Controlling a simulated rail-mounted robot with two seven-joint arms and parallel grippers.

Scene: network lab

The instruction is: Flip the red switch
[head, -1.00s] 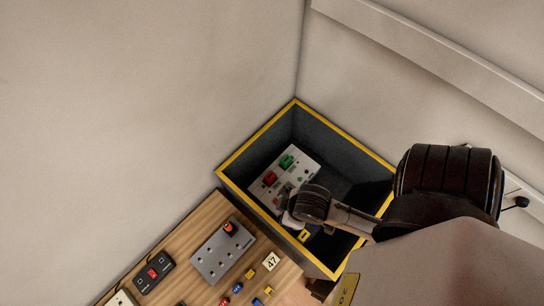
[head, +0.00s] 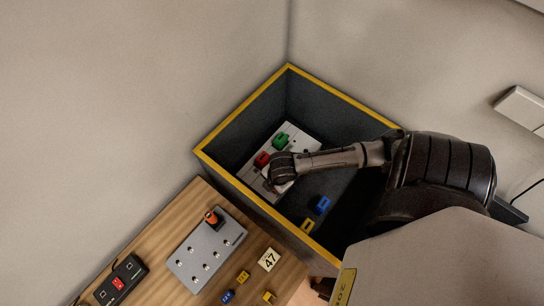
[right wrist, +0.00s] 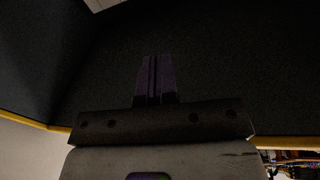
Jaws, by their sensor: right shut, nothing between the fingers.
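A pale panel (head: 300,141) lies inside the dark, yellow-rimmed box (head: 228,170). It carries a red part (head: 262,159) and a green part (head: 281,140). Another red switch (head: 118,284) sits on a black strip on the wooden table; its position is too small to tell. My right arm reaches into the box from the right. Its wrist is over the panel, close beside the red part, and covers the panel's near middle. My right gripper's fingers (right wrist: 155,78) are together and empty in the right wrist view, against the dark box wall. My left gripper is not in view.
A blue block (head: 322,205) and a yellow block (head: 307,225) are in the box. Walls rise close behind the box.

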